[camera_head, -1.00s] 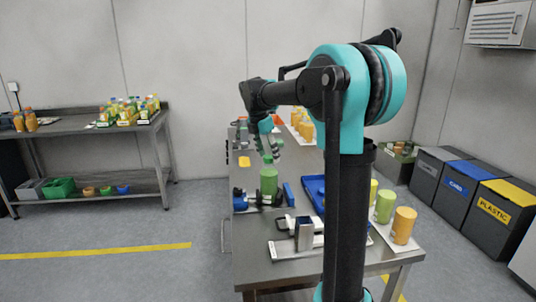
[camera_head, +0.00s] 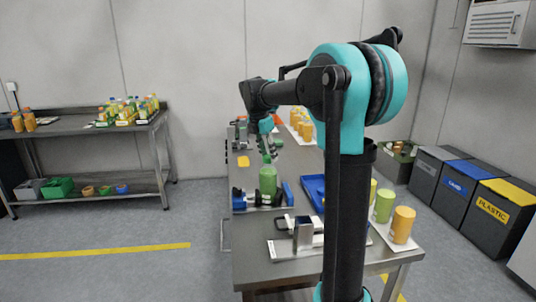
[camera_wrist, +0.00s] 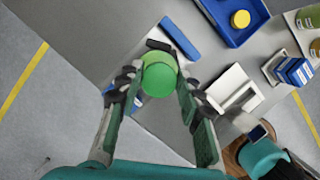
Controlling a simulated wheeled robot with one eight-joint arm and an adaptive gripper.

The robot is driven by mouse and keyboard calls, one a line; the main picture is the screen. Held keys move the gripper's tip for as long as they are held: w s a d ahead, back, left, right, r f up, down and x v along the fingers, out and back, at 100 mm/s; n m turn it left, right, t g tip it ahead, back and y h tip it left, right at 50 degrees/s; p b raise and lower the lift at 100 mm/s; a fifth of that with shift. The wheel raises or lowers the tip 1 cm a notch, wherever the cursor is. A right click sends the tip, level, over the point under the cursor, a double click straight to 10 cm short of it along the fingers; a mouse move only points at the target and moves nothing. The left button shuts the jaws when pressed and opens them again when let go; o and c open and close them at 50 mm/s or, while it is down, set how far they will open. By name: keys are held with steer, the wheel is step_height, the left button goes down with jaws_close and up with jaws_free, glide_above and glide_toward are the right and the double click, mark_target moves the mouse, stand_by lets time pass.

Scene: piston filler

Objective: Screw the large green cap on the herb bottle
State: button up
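The herb bottle (camera_head: 268,182) is green and stands upright at the blue vise on the steel table. A large green cap (camera_head: 266,159) shows at its top, just under my gripper (camera_head: 268,148). In the wrist view the round cap (camera_wrist: 159,72) lies between the fingertips of my gripper (camera_wrist: 158,84), with the bottle mostly hidden beneath it. The fingers are spread, one on each side of the cap. The left fingertip is very close to the cap's edge; I cannot tell whether it touches. I cannot tell how tightly the cap sits on the bottle.
The blue vise (camera_head: 244,199) is around the bottle's base. A blue tray (camera_head: 313,190) lies to the right. A white and grey device (camera_head: 303,232) is in front. Green and orange containers (camera_head: 403,224) stand at the right table edge. Three bins (camera_head: 483,205) stand beyond.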

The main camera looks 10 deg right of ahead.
jaws_close()
steer(key=m+g, duration=0.1)
steer(key=m, duration=0.2)
steer(key=m+g, duration=0.1)
steer(key=m, duration=0.3)
steer(key=m+g, duration=0.1)
steer(key=m, duration=0.4)
steer(key=m+g, duration=0.1)
steer(key=m, duration=0.2)
steer(key=o, duration=0.7)
jaws_free()
